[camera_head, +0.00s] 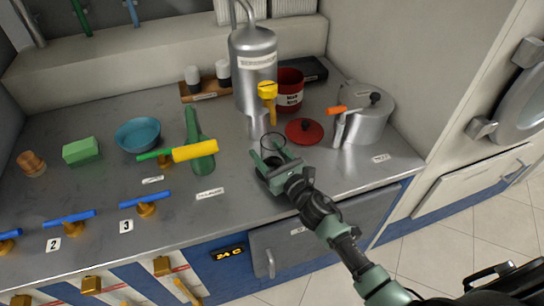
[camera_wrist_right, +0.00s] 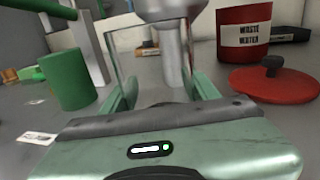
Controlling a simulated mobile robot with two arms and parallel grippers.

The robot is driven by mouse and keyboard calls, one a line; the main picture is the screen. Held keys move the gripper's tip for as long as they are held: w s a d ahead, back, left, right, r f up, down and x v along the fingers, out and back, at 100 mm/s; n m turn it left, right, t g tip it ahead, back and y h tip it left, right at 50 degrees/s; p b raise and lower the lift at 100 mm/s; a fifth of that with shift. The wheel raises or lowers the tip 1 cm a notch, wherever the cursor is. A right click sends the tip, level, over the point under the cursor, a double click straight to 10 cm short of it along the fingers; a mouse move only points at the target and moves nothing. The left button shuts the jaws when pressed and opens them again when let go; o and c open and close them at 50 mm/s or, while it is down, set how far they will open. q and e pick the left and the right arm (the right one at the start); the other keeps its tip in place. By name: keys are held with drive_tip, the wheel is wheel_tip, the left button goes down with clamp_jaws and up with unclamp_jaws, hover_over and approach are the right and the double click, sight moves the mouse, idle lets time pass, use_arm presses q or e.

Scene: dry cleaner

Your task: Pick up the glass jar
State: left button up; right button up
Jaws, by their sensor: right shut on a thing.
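The glass jar (camera_head: 273,141) is clear and stands near the front of the steel counter, right of the green bottle-shaped object. My right gripper (camera_head: 268,160) is shut on it from the front. In the right wrist view the jar (camera_wrist_right: 148,52) is between the two green fingers of my right gripper (camera_wrist_right: 163,92), upright and open at the top. Its lower part is hidden behind the gripper, so I cannot tell if its base touches the counter. My left gripper is not in view.
A steel tank (camera_head: 253,70) with a yellow-handled tap stands behind the jar. A red lid (camera_head: 304,131) lies close on the right, with the red waste water can (camera_head: 290,98) behind. A steel pot (camera_head: 366,118) is further right. A green object (camera_head: 199,145) is left.

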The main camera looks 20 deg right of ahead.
sight(267, 142)
drive_tip(key=shift+r, duration=0.15)
drive_tip(key=shift+r+p, duration=0.65)
drive_tip(key=shift+r, duration=1.15)
drive_tip(key=b+v, duration=0.1)
drive_tip(key=v, duration=0.3)
drive_tip(key=b+v, duration=0.1)
drive_tip(key=v, duration=0.4)
drive_tip(key=b+v, duration=0.1)
drive_tip(key=v, duration=0.4)
drive_tip(key=shift+s+f, duration=0.1)
drive_tip(key=shift+f, duration=0.2)
drive_tip(key=shift+b+v, duration=0.6)
drive_tip(key=shift+v, duration=1.25)
drive_tip(key=shift+d+r, duration=0.1)
drive_tip(key=shift+s, duration=0.1)
